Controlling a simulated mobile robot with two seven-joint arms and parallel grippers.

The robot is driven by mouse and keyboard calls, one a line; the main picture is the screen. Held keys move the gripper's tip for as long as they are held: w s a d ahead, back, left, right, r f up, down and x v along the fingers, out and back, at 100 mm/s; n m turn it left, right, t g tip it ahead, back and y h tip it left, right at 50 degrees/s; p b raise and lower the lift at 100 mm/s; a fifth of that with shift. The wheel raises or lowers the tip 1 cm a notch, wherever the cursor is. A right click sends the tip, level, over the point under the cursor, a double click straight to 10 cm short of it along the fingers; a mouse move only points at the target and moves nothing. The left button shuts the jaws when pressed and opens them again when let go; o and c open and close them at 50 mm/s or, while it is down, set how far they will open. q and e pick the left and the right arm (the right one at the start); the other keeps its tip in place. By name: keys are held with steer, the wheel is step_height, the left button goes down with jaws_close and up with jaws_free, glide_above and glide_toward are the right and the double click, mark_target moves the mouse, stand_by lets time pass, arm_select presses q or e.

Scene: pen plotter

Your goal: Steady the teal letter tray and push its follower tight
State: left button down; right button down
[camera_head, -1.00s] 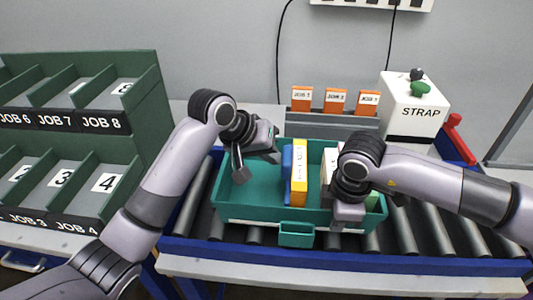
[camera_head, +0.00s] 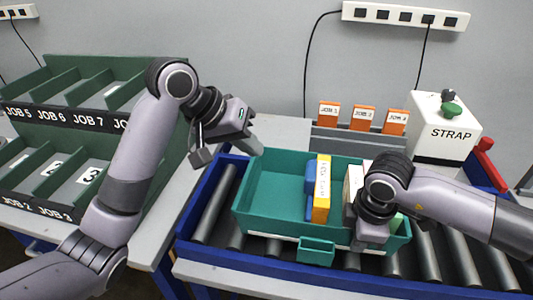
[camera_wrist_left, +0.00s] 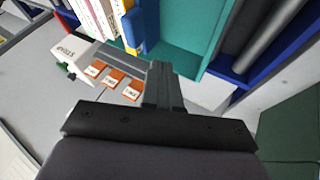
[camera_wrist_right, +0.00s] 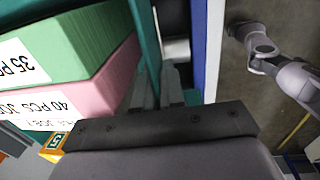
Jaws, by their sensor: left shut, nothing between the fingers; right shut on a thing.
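The teal letter tray (camera_head: 262,226) sits on the roller conveyor. Inside it a blue follower (camera_head: 310,190) stands upright against the left face of a yellow-orange box (camera_head: 322,195), with more boxes to the right. Left of the follower the tray floor is bare. My left gripper (camera_head: 257,147) is shut and empty by the tray's back-left corner, clear of the follower; its fingers also show in the left wrist view (camera_wrist_left: 158,70). My right gripper (camera_wrist_right: 158,75) is shut on the tray's front wall, right of its front handle; in the head view its own wrist partly hides it.
Several orange JOB cards (camera_head: 363,118) stand in a grey rack behind the tray. A white STRAP machine (camera_head: 440,135) is at the back right. Green job shelves (camera_head: 60,150) stand at the left. Bare rollers (camera_head: 214,210) lie left of the tray.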

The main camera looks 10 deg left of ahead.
mark_target(314, 170)
arm_select(q)
steer(key=w+a+n+g+h, duration=0.2)
steer(key=n, duration=0.8)
steer(key=w+a+n+g+h, duration=0.2)
steer(key=w+n+g, duration=0.1)
steer(key=n, duration=0.6)
steer(key=d+r+x, duration=0.1)
steer(key=x, duration=1.2)
steer(key=shift+d+r, duration=0.2)
steer(key=shift+d, duration=0.3)
steer(key=shift+w, duration=0.1)
steer(key=d, duration=0.4)
steer(key=shift+d, duration=0.35)
steer(key=shift+a, duration=0.1)
